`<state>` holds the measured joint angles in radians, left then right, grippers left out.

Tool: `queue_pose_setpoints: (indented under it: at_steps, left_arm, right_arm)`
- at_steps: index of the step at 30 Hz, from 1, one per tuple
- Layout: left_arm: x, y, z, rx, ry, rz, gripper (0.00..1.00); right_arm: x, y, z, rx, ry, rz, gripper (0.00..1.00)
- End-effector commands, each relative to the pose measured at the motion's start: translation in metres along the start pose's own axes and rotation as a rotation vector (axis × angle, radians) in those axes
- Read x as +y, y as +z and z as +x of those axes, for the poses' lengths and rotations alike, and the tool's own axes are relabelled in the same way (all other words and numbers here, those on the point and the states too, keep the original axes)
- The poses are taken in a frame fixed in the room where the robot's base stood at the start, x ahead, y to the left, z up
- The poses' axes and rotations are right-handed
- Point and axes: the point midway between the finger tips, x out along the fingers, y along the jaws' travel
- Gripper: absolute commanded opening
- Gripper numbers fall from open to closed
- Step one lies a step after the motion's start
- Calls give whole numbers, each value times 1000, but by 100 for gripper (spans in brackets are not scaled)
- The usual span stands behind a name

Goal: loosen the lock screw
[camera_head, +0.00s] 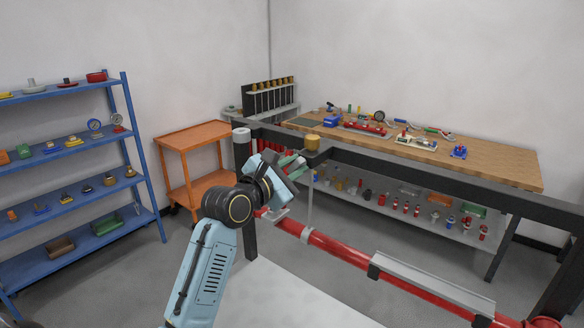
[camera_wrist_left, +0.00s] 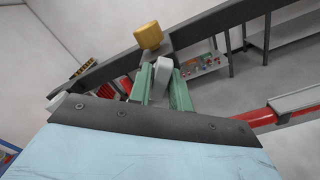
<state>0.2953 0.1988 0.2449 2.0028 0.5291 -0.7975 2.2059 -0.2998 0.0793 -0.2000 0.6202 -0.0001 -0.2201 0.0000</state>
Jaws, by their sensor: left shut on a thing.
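My left gripper (camera_head: 291,163) is beside the black frame, above the red pipe (camera_head: 335,247). In the left wrist view its two green fingers (camera_wrist_left: 162,84) are closed on a pale grey block-like piece (camera_wrist_left: 162,70). I cannot tell whether this piece is the lock screw or part of the valve. The gripper and my arm hide part of the pipe. My right gripper is not in view.
The black beam (camera_head: 430,172) runs behind the gripper to the right. A grey channel (camera_head: 430,278) covers part of the pipe. Behind stand a wooden workbench (camera_head: 500,168) with parts, an orange cart (camera_head: 195,137) and a blue shelf rack (camera_head: 130,145).

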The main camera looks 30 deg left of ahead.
Motion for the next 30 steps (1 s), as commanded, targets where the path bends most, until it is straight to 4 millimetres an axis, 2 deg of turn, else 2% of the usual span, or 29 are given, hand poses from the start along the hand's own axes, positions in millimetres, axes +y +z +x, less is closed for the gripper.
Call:
queue_pose_setpoints:
  at_steps: [8,15,25,30]
  left_arm:
    - [0,0,0,-1,1,-27,0]
    - [0,1,0,-2,1,-270,0]
    - [0,0,0,-1,0,-312,0]
    - [0,1,0,-3,0,-495,0]
  right_arm:
    - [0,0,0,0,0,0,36]
    - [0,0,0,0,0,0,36]
    - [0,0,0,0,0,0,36]
    - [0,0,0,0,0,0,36]
